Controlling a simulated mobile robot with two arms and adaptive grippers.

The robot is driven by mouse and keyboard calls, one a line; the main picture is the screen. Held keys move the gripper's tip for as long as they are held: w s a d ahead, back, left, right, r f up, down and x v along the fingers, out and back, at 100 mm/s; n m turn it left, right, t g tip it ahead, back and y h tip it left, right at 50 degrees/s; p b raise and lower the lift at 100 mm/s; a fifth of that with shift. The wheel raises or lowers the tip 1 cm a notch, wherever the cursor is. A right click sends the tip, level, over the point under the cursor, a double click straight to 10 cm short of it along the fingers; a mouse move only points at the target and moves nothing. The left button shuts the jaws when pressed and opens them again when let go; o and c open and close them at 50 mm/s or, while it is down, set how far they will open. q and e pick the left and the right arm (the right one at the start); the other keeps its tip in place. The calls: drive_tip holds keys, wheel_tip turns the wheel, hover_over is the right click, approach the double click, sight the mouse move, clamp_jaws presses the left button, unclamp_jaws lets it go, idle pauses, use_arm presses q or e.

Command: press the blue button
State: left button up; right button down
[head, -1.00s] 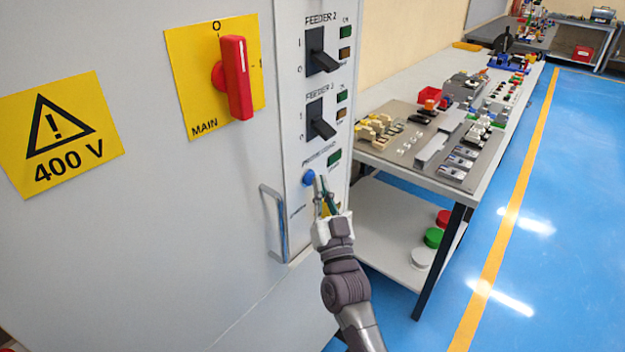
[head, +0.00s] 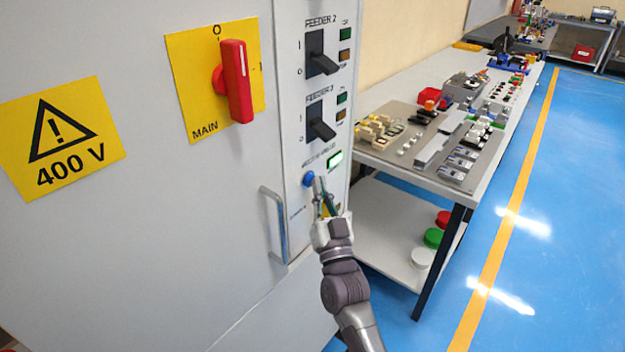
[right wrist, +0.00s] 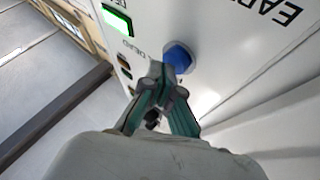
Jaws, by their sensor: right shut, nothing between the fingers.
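The blue button (head: 308,178) sits on the narrow control strip of the grey cabinet, below the feeder 3 switch. It also shows in the right wrist view (right wrist: 179,58). My right gripper (head: 317,183) is shut and empty, its fingertips at the button's lower right. In the right wrist view its tips (right wrist: 160,72) overlap the button's edge; I cannot tell whether they touch it. A green indicator (head: 334,160) up and right of the button is lit brightly, and it also glows in the right wrist view (right wrist: 116,22). My left gripper is not in view.
A door handle (head: 274,225) stands out left of my right gripper. Black feeder switches (head: 320,122) and a red main switch (head: 236,82) project above. A workbench (head: 480,190) with electrical parts stands to the right. Blue floor beyond it is free.

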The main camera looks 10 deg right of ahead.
drive_tip(key=s+d+p, duration=0.2)
drive_tip(key=s+d, duration=0.1)
drive_tip(key=s, duration=0.1)
drive_tip(key=shift+s+d+p, duration=0.3)
drive_tip(key=shift+s+d, duration=0.05)
drive_tip(key=shift+s, duration=0.05)
idle(0.8)
